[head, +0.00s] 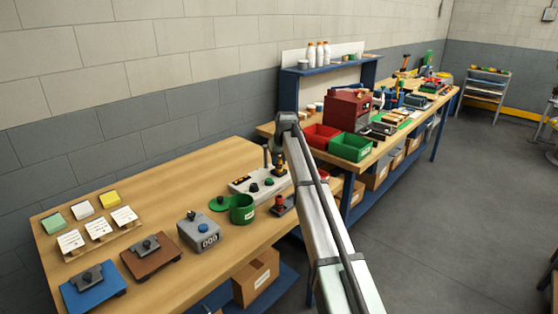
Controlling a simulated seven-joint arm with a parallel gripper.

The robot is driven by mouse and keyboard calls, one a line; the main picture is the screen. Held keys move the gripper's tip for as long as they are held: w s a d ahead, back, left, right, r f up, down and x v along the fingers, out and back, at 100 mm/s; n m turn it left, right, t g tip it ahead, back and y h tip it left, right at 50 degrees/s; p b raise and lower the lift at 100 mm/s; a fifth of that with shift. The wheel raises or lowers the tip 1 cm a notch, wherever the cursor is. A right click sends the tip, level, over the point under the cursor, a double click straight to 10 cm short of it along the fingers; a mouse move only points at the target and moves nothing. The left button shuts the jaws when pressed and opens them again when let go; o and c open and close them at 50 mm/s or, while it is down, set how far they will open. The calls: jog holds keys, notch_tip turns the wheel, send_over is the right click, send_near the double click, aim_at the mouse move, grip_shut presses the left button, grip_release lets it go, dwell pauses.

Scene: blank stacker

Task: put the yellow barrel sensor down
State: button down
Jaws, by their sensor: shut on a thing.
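My gripper (279,161) points down over a pale block (240,184) at the middle of the near bench. A small yellow thing, which looks like the yellow barrel sensor (281,169), shows at the fingertips. My gripper is shut on it. The block carries several dark round parts on its top. Whether the sensor touches the block or hangs just above it cannot be told at this size. My arm hides the right end of the block.
A green cup (242,209) and a red-topped part (280,203) stand just in front of the block. A grey counter box (199,231) is further left. Red (318,136) and green (351,147) bins stand on the far bench. Bare wood (185,190) lies left of the block.

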jog(key=shift+f, duration=0.35)
jog(key=c, duration=0.8)
grip_release()
jog(key=shift+r, duration=0.5)
jog(key=v, duration=1.1)
jog(key=shift+s+r, duration=0.3)
